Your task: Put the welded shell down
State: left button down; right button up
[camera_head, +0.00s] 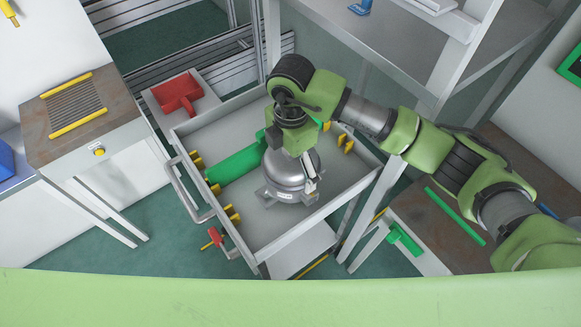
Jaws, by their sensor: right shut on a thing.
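The welded shell (290,179) is a grey metal dome with a flared foot plate. It is upright inside a grey cart tray (272,240), right of the middle. My right arm reaches in from the right, and its right gripper (310,187) points down over the shell, shut on its near right side. The gripper and wrist hide part of the shell's top. I cannot tell if the foot plate touches the tray floor. My left gripper is out of view.
Yellow pegs (232,213) line the tray's sides. A red part (177,93) rests on a grey stand behind left. A brown-topped table (78,118) stands left, and a workbench (435,215) stands right.

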jog(key=shift+w+a+f, duration=0.1)
jog(key=shift+w+f, duration=0.1)
notch_tip(320, 180, down, 3)
jog(key=shift+p, duration=0.4)
jog(key=shift+w, duration=0.1)
jog(key=shift+f, duration=0.2)
jog(key=o, duration=1.4)
jog(key=shift+c, duration=0.2)
